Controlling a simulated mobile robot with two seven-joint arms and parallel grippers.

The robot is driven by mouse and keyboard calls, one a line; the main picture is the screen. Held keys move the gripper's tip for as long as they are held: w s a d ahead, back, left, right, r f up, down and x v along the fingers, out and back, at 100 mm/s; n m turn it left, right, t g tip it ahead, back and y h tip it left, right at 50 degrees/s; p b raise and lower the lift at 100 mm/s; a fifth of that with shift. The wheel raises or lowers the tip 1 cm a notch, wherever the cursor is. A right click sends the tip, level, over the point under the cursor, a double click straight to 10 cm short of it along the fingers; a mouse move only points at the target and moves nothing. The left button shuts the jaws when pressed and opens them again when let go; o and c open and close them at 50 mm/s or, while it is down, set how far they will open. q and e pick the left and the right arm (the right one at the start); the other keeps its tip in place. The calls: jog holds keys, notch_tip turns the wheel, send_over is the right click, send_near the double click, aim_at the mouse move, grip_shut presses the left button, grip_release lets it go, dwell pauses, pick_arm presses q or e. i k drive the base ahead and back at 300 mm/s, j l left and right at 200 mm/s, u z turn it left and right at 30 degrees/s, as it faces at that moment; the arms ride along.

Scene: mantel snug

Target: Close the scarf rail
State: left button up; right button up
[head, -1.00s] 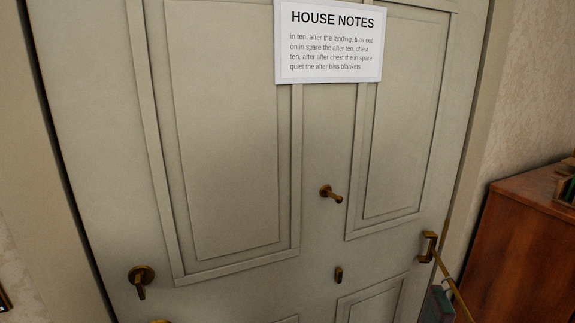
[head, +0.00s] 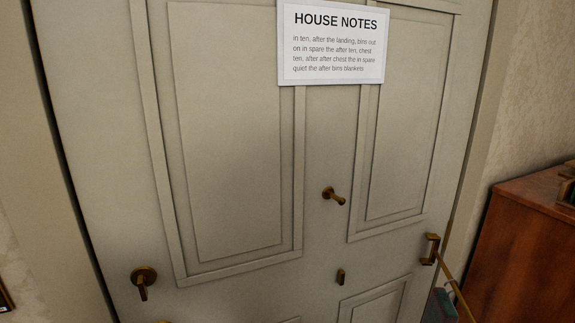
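A brass bracket (head: 432,249) is fixed near the right edge of a cream panelled door. A thin brass rod (head: 458,292) slants down to the right beside it, in front of a grey-green thing at the bottom edge. This may be the scarf rail, but no label shows and I cannot tell for sure whether rod and bracket are joined.
The door (head: 230,140) fills most of the view. It carries a HOUSE NOTES sheet (head: 331,42), a brass peg (head: 334,196), a small brass plate (head: 340,277) and a brass handle (head: 143,280). A wooden cabinet (head: 520,250) stands at the right.

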aim_at(436, 240)
jog(key=k+l+z, duration=0.1)
jog(key=l+z, duration=0.25)
jog(key=k+l+z, duration=0.1)
jog(key=z, duration=0.3)
